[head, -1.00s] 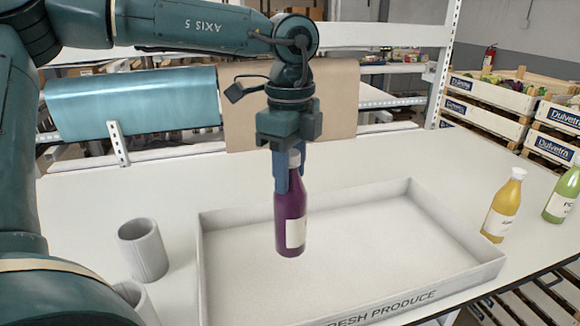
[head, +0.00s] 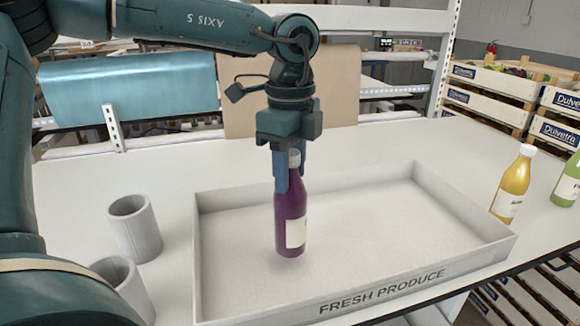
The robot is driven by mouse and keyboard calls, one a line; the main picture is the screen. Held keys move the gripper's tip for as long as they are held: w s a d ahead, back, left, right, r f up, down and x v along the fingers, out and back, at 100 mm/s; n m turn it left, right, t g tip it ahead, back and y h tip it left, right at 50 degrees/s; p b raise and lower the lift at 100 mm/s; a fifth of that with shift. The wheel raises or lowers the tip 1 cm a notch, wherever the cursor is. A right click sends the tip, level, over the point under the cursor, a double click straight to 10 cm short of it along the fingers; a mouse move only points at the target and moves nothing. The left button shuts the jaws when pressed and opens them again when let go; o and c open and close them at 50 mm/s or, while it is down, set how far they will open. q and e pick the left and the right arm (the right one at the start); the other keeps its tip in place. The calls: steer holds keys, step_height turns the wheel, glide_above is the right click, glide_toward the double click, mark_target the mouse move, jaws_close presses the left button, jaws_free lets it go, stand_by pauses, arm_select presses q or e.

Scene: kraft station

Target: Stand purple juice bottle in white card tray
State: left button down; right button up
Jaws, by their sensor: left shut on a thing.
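The purple juice bottle (head: 291,222) is upright, with a white cap and a pale label. My left gripper (head: 288,180) points down and is shut on the bottle's upper part. The bottle is within the outline of the white card tray (head: 385,288), left of its middle. A faint shadow lies around its base; I cannot tell whether it touches the tray floor. The tray is otherwise empty, and its front wall reads FRESH PRODUCE. My right gripper is not in view.
A yellow juice bottle (head: 513,186) and a green one (head: 568,182) stand right of the tray. Two grey cups (head: 135,228) stand to its left, beside my left arm. The table (head: 400,140) behind the tray is clear. Crates (head: 490,95) stand beyond the table.

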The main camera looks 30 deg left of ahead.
arm_select(q)
steer(key=shift+f+b, duration=1.55)
steer(key=shift+f, duration=0.2)
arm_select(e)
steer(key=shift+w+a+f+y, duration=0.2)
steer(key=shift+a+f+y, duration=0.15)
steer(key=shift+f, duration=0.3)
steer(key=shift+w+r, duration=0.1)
arm_select(q)
steer(key=c, duration=0.8)
jaws_free()
steer(key=shift+f, duration=0.1)
